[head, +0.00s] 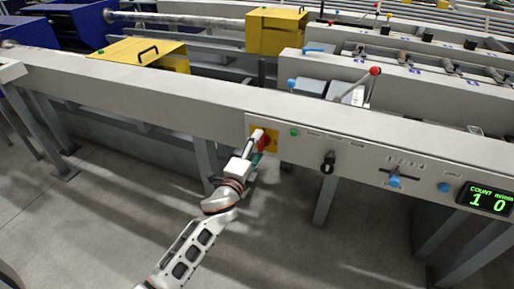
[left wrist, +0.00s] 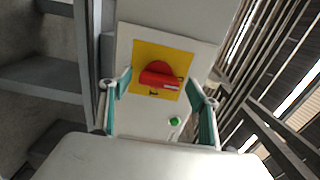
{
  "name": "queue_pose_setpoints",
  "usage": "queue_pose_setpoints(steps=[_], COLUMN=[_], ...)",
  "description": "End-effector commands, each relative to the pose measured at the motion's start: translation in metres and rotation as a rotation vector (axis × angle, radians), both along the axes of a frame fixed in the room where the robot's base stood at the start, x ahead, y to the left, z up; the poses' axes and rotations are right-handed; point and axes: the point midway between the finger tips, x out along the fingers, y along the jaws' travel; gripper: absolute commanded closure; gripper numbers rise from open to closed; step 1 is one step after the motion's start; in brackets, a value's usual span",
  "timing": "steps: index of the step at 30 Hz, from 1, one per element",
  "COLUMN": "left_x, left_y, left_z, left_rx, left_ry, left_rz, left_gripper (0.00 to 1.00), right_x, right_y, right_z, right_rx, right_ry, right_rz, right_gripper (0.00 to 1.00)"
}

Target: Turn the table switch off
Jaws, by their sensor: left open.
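The table switch is a red rotary knob (left wrist: 156,76) on a yellow square plate (left wrist: 178,58) in the left wrist view. In the head view the red knob (head: 265,142) and yellow plate (head: 272,133) sit at the left end of the panel, partly covered by my left gripper (head: 262,145). In the left wrist view my left gripper (left wrist: 160,98) is open, with a teal-padded finger on each side of the knob. A gap shows between the fingers and the knob; whether either touches it I cannot tell. My right gripper is not in view.
A green button (head: 294,132) is close to the right of the switch. Farther right are a black knob (head: 328,161), blue knobs (head: 394,181) and a green-lit counter display (head: 489,199). A red-tipped lever (head: 375,71) stands above the panel. The floor below is mostly clear between table legs.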

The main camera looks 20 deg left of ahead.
Motion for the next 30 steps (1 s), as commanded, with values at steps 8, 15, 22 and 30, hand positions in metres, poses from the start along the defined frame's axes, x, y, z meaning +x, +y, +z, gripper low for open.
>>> queue_pose_setpoints(steps=[8, 15, 22, 30], left_x=[-0.037, -0.085, -0.113, -0.12], left_y=[0.001, 0.003, 0.004, 0.004], left_z=[-0.002, -0.002, -0.001, 0.0], left_rx=[0.0, -0.002, -0.001, 0.0], left_ry=[0.003, 0.003, 0.001, 0.0], left_rz=[-0.001, 0.0, -0.001, -0.001], left_gripper=[0.39, 0.39, 0.39, 0.39], right_x=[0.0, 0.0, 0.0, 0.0], right_y=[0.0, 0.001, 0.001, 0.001], right_z=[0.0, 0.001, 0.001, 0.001], right_rx=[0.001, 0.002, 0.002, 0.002], right_ry=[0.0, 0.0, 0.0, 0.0], right_rz=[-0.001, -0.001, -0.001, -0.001], right_gripper=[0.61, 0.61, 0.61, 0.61])
